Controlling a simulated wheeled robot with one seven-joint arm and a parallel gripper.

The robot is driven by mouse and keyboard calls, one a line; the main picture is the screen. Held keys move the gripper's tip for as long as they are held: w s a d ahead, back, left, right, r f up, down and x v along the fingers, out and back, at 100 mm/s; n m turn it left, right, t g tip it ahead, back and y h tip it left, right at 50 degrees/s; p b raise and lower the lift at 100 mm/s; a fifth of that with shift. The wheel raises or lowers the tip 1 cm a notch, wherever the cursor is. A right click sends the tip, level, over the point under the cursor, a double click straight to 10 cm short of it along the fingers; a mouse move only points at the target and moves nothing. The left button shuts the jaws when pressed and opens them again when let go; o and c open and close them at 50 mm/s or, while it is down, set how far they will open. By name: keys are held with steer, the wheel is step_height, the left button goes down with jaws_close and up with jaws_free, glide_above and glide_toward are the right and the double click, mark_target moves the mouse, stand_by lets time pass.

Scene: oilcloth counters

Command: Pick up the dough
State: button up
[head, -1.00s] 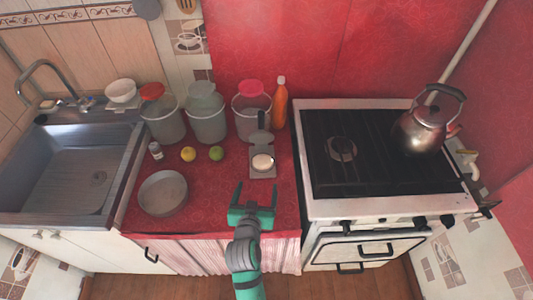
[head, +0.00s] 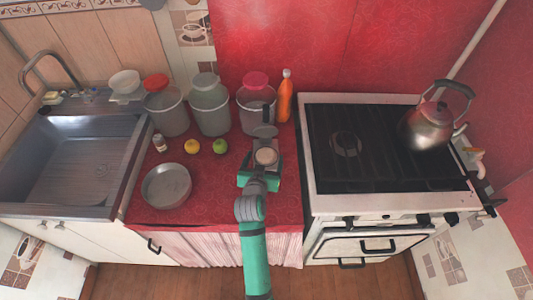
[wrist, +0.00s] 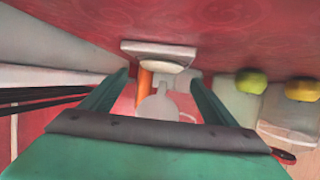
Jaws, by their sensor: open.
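The dough (head: 265,156) is a pale, flat round piece. It lies on a grey, square-based device (head: 278,147) with a raised grey plate (head: 264,131) and a dark handle behind it. My green gripper (head: 261,168) is at the near side of this device, fingers apart, with the dough just ahead between them. In the wrist view, the dough (wrist: 160,67) shows as a pale edge beyond and between the open fingertips (wrist: 158,78). Nothing is held. Whether the fingers touch the device cannot be told.
An orange bottle (head: 285,96) and lidded grey canisters (head: 257,108) stand behind. A green fruit (head: 220,146), a yellow fruit (head: 192,146) and a metal bowl (head: 166,186) are to the left. The stove (head: 330,205) is right, with a kettle (head: 430,126). Red counter is bare in front.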

mark_target(266, 153)
steer(key=shift+x, duration=1.4)
steer(key=shift+a, duration=0.25)
steer(key=shift+s+a, duration=0.1)
steer(key=shift+s, duration=0.05)
steer(key=shift+c, duration=1.3)
steer(key=shift+d, duration=0.25)
steer(key=c, duration=1)
steer(key=shift+d+r, duration=0.1)
steer(key=shift+d, duration=0.1)
steer(key=shift+c, duration=0.4)
steer(key=shift+r, duration=0.1)
